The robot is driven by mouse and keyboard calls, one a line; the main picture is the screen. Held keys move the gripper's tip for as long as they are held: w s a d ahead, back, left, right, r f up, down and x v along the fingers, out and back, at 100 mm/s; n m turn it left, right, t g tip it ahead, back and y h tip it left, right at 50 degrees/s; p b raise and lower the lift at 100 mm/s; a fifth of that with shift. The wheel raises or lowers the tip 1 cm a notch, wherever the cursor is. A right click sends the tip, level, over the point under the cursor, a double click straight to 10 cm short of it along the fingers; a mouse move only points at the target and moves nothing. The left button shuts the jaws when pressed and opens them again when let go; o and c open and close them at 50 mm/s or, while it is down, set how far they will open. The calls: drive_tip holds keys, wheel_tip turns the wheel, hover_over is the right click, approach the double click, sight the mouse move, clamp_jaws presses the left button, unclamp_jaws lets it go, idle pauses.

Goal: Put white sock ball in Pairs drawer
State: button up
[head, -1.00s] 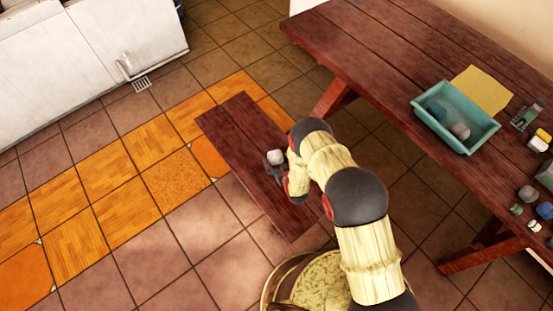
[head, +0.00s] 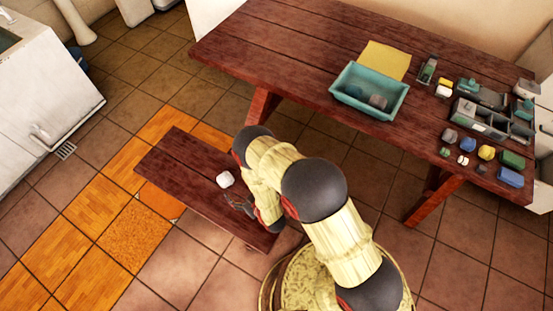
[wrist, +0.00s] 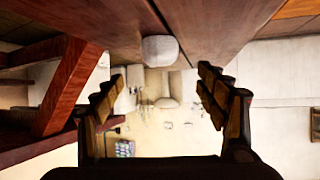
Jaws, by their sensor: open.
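The white sock ball (head: 225,179) lies on the dark red wooden bench (head: 180,160). In the wrist view the ball (wrist: 160,50) sits against the bench surface, beyond the fingertips and between their lines. My gripper (head: 239,203) is low over the bench beside the ball, on its near side. In the wrist view my gripper (wrist: 160,84) is open, with nothing between its fingers. A grey compartment unit (head: 482,120) stands at the right of the table; no label is readable, so I cannot tell which part is the Pairs drawer.
Floor left of the bench is clear.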

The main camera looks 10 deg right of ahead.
drive_tip(key=w+d+r+m+h, duration=0.1)
drive_tip(key=w+r, duration=0.6)
drive_tip(key=r, duration=0.2)
drive_tip(key=w+d+r+h, duration=0.1)
drive_tip(key=w+d+r, duration=0.1)
drive_tip(key=w+r, duration=0.6)
drive_tip(key=d+r+m+g+h, duration=0.1)
drive_tip(key=d+r, duration=0.3)
drive_tip(key=r, duration=1)
drive_tip(key=s+d+r+m+g+h, duration=0.1)
drive_tip(key=s+d+r, duration=0.25)
drive_tip(key=r, duration=0.45)
drive_tip(key=s+d+r+m+h, duration=0.1)
drive_tip(key=s+d+r, duration=0.1)
drive_tip(key=d+r, duration=0.45)
drive_tip(key=s+d+r+m+g, duration=0.1)
drive_tip(key=s+d+r, duration=0.2)
drive_tip(key=s+r, duration=0.4)
drive_tip(key=s+d+r+h, duration=0.1)
drive_tip(key=s+d+r, duration=0.3)
drive_tip(key=s+r, duration=0.4)
drive_tip(key=s, duration=0.6)
drive_tip(key=shift+d+m+g, duration=0.25)
drive_tip(key=shift+m+g, duration=0.15)
drive_tip(key=shift+o, duration=0.6)
drive_tip(key=s+d+r+g, duration=0.1)
drive_tip(key=s, duration=0.8)
drive_tip(key=shift+d+m, duration=0.25)
drive_tip(key=shift+m, duration=0.05)
drive_tip(key=shift+s, duration=0.2)
